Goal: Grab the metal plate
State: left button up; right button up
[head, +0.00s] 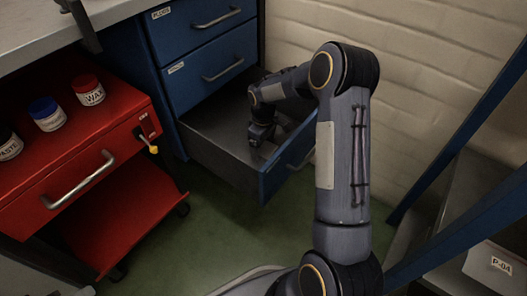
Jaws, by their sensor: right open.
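The open bottom drawer (222,165) of the blue cabinet is pulled out. My right arm reaches over its front, and my right gripper (258,143) points down inside the drawer. The gripper is small and dark here, but its jaws are open. I cannot make out a separate metal plate; the grey drawer floor shows to the left of the gripper, and the arm and drawer front hide part of the inside. My left gripper is not in view.
A red cart (75,140) with labelled jars stands left of the drawer. A pale worktop (35,30) is above it. Closed blue drawers (207,58) sit above the open one. A brick wall is behind, and a blue-framed rack (455,225) is at right. Green floor lies in front.

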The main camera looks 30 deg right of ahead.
jog(key=shift+r, duration=0.1)
jog(key=shift+c, duration=0.3)
jog(key=c, duration=1)
jog(key=shift+c, duration=0.2)
